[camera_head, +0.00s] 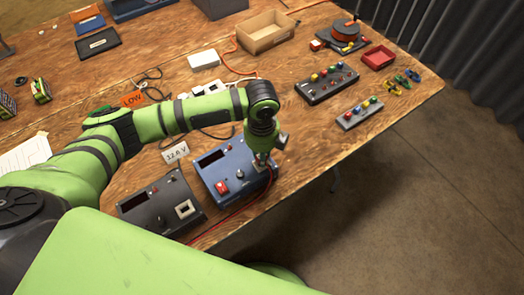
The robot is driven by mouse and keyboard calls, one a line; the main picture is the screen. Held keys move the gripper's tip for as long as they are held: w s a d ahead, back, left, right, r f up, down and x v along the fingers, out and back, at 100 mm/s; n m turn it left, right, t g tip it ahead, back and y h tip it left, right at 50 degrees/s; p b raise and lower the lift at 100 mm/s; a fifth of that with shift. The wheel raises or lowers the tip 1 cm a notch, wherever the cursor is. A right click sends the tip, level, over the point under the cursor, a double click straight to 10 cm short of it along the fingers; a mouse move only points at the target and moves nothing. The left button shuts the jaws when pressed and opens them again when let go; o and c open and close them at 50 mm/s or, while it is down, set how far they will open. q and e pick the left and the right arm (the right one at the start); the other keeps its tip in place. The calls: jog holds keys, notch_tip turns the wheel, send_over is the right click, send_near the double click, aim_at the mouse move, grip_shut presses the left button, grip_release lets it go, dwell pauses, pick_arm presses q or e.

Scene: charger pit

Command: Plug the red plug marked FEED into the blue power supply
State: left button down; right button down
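The blue power supply (226,158) stands near the table's front edge, with a dark display, a knob and a red switch on its top. My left gripper (261,163) points down at the right part of its top, by a pale socket plate. The gripper is small here, and I cannot tell whether its fingers are shut. A red cable (231,213) runs from beside the gripper down along the table edge. No red plug or FEED marking can be made out; the fingers may hide the plug. My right gripper is out of view.
Button boxes (327,84), a red tray (378,57) and a cardboard box (265,33) are farther back. Cables lie behind my arm.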

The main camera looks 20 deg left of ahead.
pick_arm(q)
jog(key=shift+f, duration=0.5)
dwell(0.7)
jog(key=shift+p, duration=0.45)
jog(key=shift+f, duration=0.2)
dwell(0.9)
jog(key=c, duration=0.6)
grip_release()
jog(key=shift+c, duration=0.2)
jog(key=shift+r, duration=0.1)
notch_tip(320, 180, up, 7)
jog(key=p, duration=0.8)
jog(key=shift+r, duration=0.2)
